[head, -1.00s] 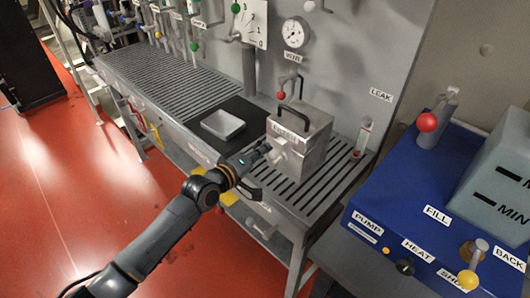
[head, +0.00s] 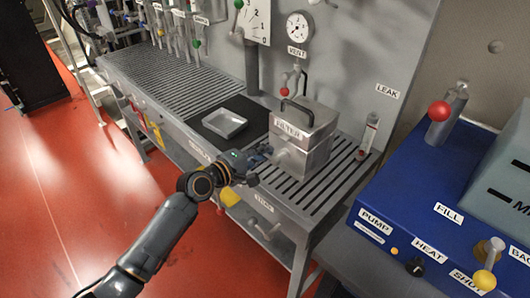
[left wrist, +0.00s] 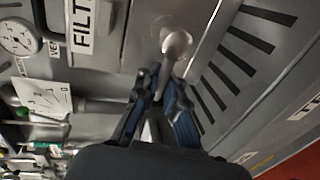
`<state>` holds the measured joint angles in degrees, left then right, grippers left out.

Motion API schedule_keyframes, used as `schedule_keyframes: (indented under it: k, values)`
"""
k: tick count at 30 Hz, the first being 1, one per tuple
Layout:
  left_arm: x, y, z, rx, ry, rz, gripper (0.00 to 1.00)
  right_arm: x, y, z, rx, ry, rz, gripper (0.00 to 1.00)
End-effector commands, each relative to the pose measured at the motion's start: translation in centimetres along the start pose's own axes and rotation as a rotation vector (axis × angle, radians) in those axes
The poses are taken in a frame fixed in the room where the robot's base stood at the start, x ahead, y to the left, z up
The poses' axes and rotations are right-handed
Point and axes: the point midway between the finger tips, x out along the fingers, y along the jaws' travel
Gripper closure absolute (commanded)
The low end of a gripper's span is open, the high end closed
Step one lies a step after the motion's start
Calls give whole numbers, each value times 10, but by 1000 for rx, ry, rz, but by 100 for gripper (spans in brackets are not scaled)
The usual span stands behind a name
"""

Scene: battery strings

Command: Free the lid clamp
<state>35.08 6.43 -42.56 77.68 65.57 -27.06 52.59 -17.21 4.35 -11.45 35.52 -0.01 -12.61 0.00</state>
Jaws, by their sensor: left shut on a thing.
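The filter housing (head: 311,160) is a grey metal box labelled FILTER, with a black handle on its lid, standing on the slatted bench. My left gripper (head: 266,153) is at its front left side. In the left wrist view, the fingers (left wrist: 160,100) are shut on the lid clamp's lever (left wrist: 161,78), a pale metal bar. A rounded pale end (left wrist: 177,43) of the clamp lies beyond the fingertips, against the housing. The part between the fingers is mostly hidden. My right gripper is not in view.
A blue pump unit (head: 390,205) with levers stands at the right. A VENT valve and gauge (head: 300,27) are on the back panel.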

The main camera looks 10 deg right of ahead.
Motion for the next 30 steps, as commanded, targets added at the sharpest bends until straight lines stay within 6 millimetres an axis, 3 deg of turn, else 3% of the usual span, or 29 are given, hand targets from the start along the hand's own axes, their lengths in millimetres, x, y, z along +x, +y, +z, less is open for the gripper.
schedule_keyframes:
  k: [1, 9, 10, 13, 23, 30]
  values:
    - [-1, -8, 0, -10, -2, -14, 100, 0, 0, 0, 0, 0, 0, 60]
    - [-1, -8, 0, -11, -2, -15, 100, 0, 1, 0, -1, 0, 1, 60]
    - [-1, -8, 0, -11, -2, -15, 89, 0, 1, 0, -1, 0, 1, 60]
    - [-1, -8, 0, -10, -2, -13, 69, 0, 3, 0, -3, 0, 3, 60]
    - [-1, -3, 0, -5, -1, -5, 69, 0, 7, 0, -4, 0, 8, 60]
    - [-29, -4, -1, -4, 1, -6, 69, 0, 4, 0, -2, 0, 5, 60]
